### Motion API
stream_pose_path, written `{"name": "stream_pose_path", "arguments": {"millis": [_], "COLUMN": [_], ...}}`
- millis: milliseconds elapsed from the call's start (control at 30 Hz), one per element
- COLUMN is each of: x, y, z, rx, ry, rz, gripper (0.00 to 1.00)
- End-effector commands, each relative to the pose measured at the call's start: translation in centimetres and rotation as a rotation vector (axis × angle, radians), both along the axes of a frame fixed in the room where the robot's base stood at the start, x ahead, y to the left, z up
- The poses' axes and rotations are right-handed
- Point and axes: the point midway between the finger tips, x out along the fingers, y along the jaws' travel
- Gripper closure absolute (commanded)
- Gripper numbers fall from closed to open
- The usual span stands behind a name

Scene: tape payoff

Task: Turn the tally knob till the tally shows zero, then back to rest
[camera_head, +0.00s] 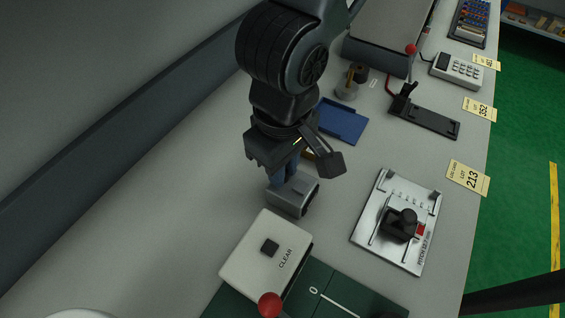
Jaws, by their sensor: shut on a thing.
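The tally looks to be the small grey box (293,195) in the middle of the bench, with a dark face turned to the lower right. I cannot read its digits from this angle. My gripper (283,178) reaches down from above to the far upper-left side of the box, its bluish fingers close against it. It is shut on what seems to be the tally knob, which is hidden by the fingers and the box. I cannot tell how far the knob is turned.
A pale CLEAR box (250,261) with a dark button stands just in front, by a green panel (345,291) and a red ball (270,305). A silver slider plate (419,202) lies right. A blue tray (344,121) and lever stand (425,120) lie behind. The left bench is clear.

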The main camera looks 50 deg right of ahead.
Motion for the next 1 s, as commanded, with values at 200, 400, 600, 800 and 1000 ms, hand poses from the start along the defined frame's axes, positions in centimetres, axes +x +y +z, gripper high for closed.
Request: {"name": "stream_pose_path", "arguments": {"millis": [200,400,600,800,1000], "x": [0.0,-0.02,-0.03,-0.04,-0.02], "y": [0.0,0.0,0.03,0.05,0.02], "z": [0.02,0.14,0.28,0.3,0.22], "rx": [0.0,0.001,0.003,0.003,0.002], "ry": [0.0,0.001,0.002,0.001,0.001], "rz": [0.001,0.031,0.132,0.276,0.41], "gripper": [1.0,1.0,1.0,1.0,1.0]}}
